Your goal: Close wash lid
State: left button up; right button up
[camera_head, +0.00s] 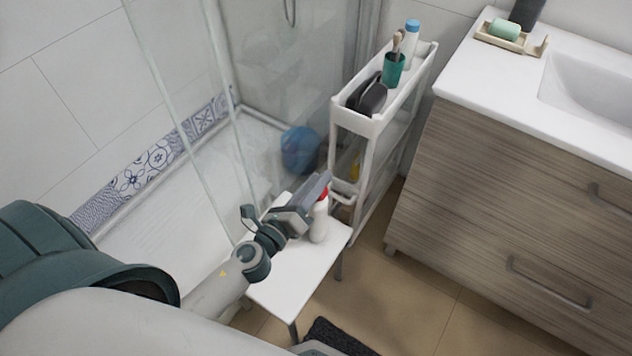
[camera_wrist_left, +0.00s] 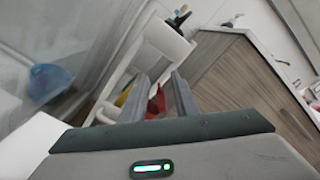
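A white wash bottle (camera_head: 319,222) with a red lid (camera_head: 323,194) stands upright on a small white stool (camera_head: 290,275). My left gripper (camera_head: 318,188) reaches in from the left, with its fingers at the height of the lid and partly in front of it. In the left wrist view the two fingers (camera_wrist_left: 158,82) are apart, and the red lid (camera_wrist_left: 157,103) shows between them. I cannot tell whether a finger touches the lid, or whether the lid is open or shut. The bottle's body is hidden in the wrist view. My right gripper is not seen.
A narrow white cart (camera_head: 362,122) stands behind the stool, with a green cup (camera_head: 393,70) and a blue-capped bottle (camera_head: 411,36) on top. A glass shower panel (camera_head: 232,130) is at the left. A wooden vanity (camera_head: 500,175) is at the right, with clear floor before it.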

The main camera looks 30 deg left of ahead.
pick_arm(q)
jog(key=shift+s, duration=0.2)
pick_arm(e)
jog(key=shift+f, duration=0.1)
